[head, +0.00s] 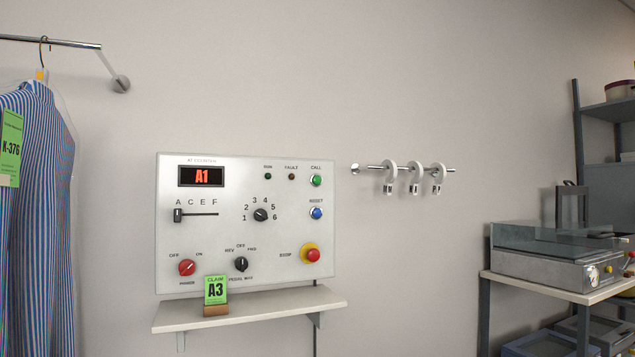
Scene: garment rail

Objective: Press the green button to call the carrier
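The green button (316,180) sits at the upper right of a white control panel (215,242) on the wall, under the label CALL. The panel's display (201,176) reads A1 in red. A green claim card (215,290) reading A3 stands in a small wooden holder on the shelf below. The carrier is not something I can pick out. My gripper is not in this view.
Also on the panel are a blue reset button (316,213), a red stop button (312,254), a slider (178,215), a numbered dial (260,215) and a red power knob (187,267). A striped shirt (38,200) hangs left; white hooks (415,175) hang right.

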